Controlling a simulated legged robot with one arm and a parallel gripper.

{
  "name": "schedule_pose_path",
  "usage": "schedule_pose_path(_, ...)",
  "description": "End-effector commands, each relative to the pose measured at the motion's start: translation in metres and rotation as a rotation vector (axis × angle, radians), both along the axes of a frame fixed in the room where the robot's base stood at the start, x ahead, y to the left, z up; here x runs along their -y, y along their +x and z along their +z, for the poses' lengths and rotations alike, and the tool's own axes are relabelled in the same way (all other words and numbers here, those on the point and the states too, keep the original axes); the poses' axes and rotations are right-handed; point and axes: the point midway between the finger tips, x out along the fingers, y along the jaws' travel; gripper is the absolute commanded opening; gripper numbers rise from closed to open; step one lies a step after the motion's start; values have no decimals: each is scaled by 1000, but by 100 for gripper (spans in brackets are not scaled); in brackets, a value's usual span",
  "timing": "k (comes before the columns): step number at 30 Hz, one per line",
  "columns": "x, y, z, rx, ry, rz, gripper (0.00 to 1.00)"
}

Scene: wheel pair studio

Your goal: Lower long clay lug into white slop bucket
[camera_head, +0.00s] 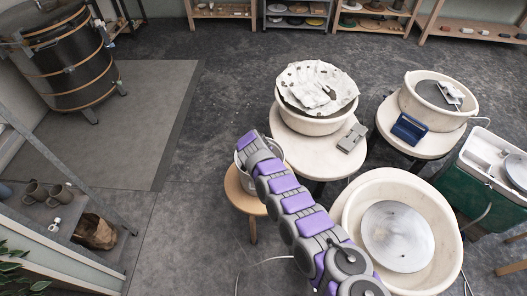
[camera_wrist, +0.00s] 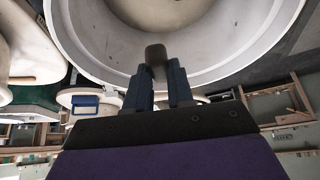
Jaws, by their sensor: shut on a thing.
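The white slop bucket (camera_head: 241,166) stands on a small round wooden stool (camera_head: 236,193), partly hidden behind my arm in the head view. In the wrist view the slop bucket (camera_wrist: 88,42) fills the top, with its pale rim and inner wall curving around beige-grey contents. My gripper (camera_wrist: 157,69) is shut on the long clay lug (camera_wrist: 155,53), a dark brown-grey piece whose rounded end sticks out past the fingertips. The lug appears against the bucket's inner wall in the wrist view; its exact height over the contents I cannot tell. The head view hides the fingers and lug behind my arm.
A wheel basin (camera_head: 312,122) with torn white material stands on a round table beside a grey block (camera_head: 352,138). Another basin (camera_head: 353,216) with a metal disc is at lower right. A blue box (camera_head: 409,129) lies further right. Floor left of the stool is clear.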

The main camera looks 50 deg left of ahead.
Motion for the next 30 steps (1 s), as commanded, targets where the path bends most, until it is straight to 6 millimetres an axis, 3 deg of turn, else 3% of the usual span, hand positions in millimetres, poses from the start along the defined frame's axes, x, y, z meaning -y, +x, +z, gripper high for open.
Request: schedule_pose_path(30, -1, 0, -47, 0, -1, 2, 0)
